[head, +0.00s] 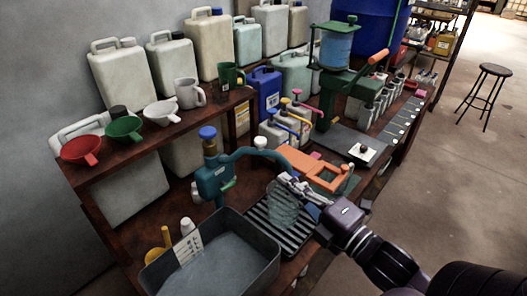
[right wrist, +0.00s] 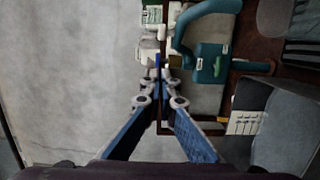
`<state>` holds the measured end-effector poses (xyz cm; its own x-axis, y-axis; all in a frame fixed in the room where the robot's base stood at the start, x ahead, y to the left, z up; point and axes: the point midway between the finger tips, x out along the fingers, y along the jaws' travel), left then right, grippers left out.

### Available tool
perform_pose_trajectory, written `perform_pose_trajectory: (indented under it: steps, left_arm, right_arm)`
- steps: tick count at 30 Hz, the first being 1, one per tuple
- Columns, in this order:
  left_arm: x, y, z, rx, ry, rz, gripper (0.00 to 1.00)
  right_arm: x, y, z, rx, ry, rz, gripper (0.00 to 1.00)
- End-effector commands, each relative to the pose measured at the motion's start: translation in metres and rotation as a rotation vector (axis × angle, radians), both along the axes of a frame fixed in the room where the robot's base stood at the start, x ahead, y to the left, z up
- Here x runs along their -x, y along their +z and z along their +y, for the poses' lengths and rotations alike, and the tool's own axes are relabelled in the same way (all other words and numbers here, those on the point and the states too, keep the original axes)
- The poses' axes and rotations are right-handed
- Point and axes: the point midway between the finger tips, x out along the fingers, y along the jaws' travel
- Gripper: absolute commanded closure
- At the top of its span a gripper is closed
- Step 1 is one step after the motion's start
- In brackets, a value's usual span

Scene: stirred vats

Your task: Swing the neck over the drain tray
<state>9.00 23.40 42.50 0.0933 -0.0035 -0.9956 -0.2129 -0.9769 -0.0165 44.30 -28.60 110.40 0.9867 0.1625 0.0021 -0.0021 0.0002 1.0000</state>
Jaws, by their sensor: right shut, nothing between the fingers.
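The teal pump (head: 213,180) with a blue cap stands on the bench. Its curved neck (head: 248,151) reaches right, its end over or near a clear ribbed jar (head: 284,203). The jar stands on the dark slotted drain tray (head: 298,238). My right gripper (head: 284,179) is shut and empty, its tips close to the neck's end; I cannot tell if they touch. In the right wrist view the shut fingertips (right wrist: 160,72) are left of the pump body (right wrist: 208,62), close to the curved neck (right wrist: 183,30). My left gripper is not in view.
A grey open bin (head: 272,268) is left of the drain tray, with a yellow funnel (head: 158,250) beside it. An orange frame (head: 312,166) lies behind. Jugs and funnels stand on the raised shelf (head: 165,133). The floor at right is free around a stool (head: 495,70).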

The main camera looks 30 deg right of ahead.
Motion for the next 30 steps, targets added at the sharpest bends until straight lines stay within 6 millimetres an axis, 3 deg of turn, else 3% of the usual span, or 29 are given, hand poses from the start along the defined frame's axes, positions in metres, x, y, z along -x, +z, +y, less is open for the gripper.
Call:
perform_pose_trajectory:
  steps: [19, 30]
  left_arm:
    - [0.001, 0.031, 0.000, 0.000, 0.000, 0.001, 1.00]
    - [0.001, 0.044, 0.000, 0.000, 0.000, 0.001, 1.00]
  right_arm:
    - [-0.088, 0.004, 0.014, -0.001, 0.000, -0.001, 1.00]
    - [-0.116, 0.001, -0.008, 0.000, 0.001, 0.001, 1.00]
